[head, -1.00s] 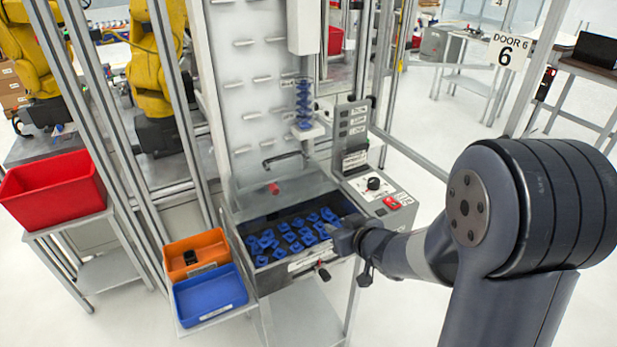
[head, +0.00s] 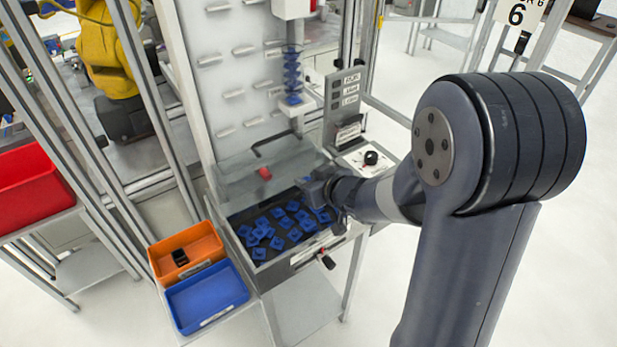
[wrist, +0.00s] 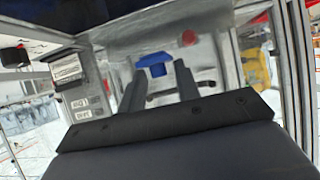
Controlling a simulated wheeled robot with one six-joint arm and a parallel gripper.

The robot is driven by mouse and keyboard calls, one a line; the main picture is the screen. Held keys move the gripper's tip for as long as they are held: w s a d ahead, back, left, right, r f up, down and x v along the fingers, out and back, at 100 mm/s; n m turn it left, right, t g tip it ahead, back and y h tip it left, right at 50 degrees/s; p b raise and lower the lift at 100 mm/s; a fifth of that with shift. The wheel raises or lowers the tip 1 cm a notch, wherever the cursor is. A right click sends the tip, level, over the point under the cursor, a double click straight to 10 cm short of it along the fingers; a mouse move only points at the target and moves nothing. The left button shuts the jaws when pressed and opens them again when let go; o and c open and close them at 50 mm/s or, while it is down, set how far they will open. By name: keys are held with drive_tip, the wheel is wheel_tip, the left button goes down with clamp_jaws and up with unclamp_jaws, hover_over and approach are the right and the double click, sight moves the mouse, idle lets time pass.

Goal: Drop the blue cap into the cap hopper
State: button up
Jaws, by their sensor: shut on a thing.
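The cap hopper (head: 310,252) is an open grey bin with a dark inside, holding many blue caps, in the middle of the head view. My gripper (head: 312,190) is over the right back part of its opening. In the wrist view my gripper (wrist: 157,75) is shut on a blue cap (wrist: 155,60) at its fingertips.
A clear cover with a red knob (head: 265,173) and a dark handle stands behind the opening. A control box (head: 370,160) is close on the right. An orange bin (head: 205,240) and a blue bin (head: 208,297) sit at the left. Metal posts rise around.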

wheel_tip(320, 180, down, 5)
drive_tip(key=b, duration=0.4)
drive_tip(key=shift+r, duration=0.2)
drive_tip(key=o, duration=1)
drive_tip(key=shift+o, duration=0.2)
drive_tip(key=p+v, duration=0.2)
drive_tip(key=v, duration=0.8)
drive_tip(key=shift+s+d+r+p, duration=0.2)
drive_tip(key=shift+s+p, duration=0.05)
drive_tip(key=shift+p, duration=0.05)
